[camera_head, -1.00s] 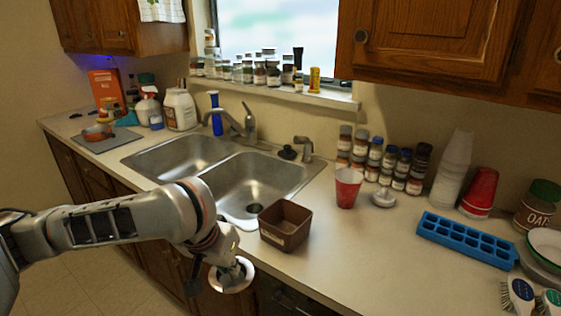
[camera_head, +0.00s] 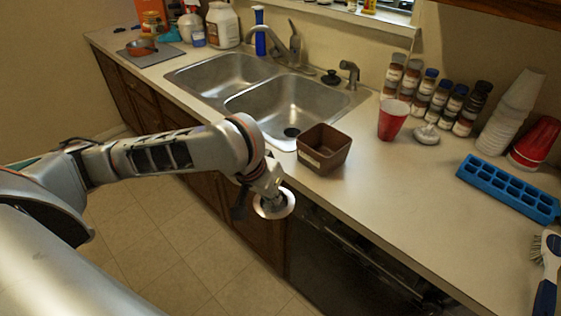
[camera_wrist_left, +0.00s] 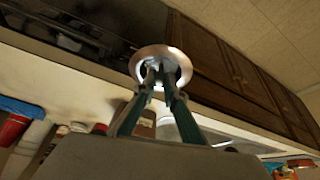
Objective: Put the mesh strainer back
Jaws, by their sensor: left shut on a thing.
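The mesh strainer (camera_head: 283,206) is a small round metal piece with a pale, wide rim. My left gripper (camera_head: 267,196) is shut on it and holds it in the air in front of the counter's front edge, above floor level. In the left wrist view the strainer (camera_wrist_left: 150,51) sits at the tips of the closed fingers (camera_wrist_left: 162,74). My right gripper is not in view.
A brown square container (camera_head: 324,150) stands at the sink's front right corner, close to the gripper. A red cup (camera_head: 393,119), a small whitish round piece (camera_head: 426,134), spice jars (camera_head: 440,98) and a blue ice tray (camera_head: 508,188) stand farther right.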

